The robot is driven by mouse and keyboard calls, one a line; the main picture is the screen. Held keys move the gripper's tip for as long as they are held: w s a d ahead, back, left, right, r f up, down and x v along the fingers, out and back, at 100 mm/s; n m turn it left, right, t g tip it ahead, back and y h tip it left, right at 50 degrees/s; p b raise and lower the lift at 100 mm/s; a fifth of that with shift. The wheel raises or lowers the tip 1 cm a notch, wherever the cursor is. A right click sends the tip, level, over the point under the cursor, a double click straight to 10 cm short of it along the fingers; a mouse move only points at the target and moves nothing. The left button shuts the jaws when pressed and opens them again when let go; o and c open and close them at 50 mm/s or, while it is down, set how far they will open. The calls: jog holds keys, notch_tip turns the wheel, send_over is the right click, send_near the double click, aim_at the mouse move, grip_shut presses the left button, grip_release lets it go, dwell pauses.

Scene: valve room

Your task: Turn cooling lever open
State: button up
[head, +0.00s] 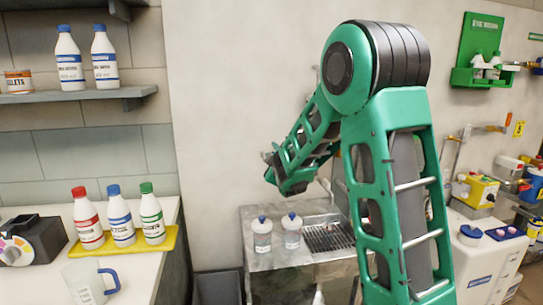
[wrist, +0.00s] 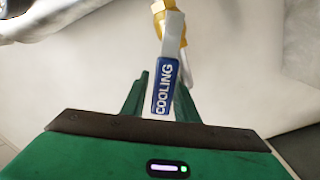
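The cooling lever (wrist: 164,88) has a blue grip with white "COOLING" lettering and a grey stem, below a brass fitting (wrist: 160,6). In the wrist view it hangs slightly tilted, its lower end between the green fingers of my gripper (wrist: 162,100). In the head view my arm reaches toward the wall and hides the lever; my gripper's fingers cannot be made out there.
A metal sink unit (head: 285,258) with two white blue-capped jars stands below my arm. A counter at the left holds a yellow tray (head: 170,238) with bottles and a clear jug (head: 88,283). Shelves with bottles are above. Yellow boxes (head: 478,190) and a green wall rack (head: 466,75) are at the right.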

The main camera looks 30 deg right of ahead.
jog(key=shift+a+f, duration=0.1)
jog(key=shift+f, duration=0.1)
jog(key=d+r+m, duration=0.1)
jog(key=d+m, duration=0.1)
jog(key=m, duration=0.2)
jog(key=s+d+r+m, duration=0.1)
jog(key=d+r+m, duration=0.1)
jog(key=m, duration=0.1)
jog(key=d+r+m, duration=0.1)
jog(key=d+m, duration=0.1)
jog(key=m, duration=0.2)
jog(key=shift+s+d+r+m, duration=0.15)
jog(key=shift+s+d+m, duration=0.15)
jog(key=shift+s, duration=0.1)
jog(key=shift+s+m, duration=0.3)
jog(key=shift+s, duration=0.1)
jog(key=v, duration=1)
jog(key=s+f+g+y, duration=0.1)
jog(key=s+f+g, duration=0.4)
jog(key=s+f, duration=0.2)
jog(key=s+f+m+g+y, duration=0.1)
jog(key=s+f+g, duration=0.4)
jog(key=s, duration=0.7)
notch_tip(320, 180, down, 3)
jog(key=shift+r+g, duration=0.2)
jog(key=shift+g, duration=0.2)
jog(key=shift+s, duration=0.15)
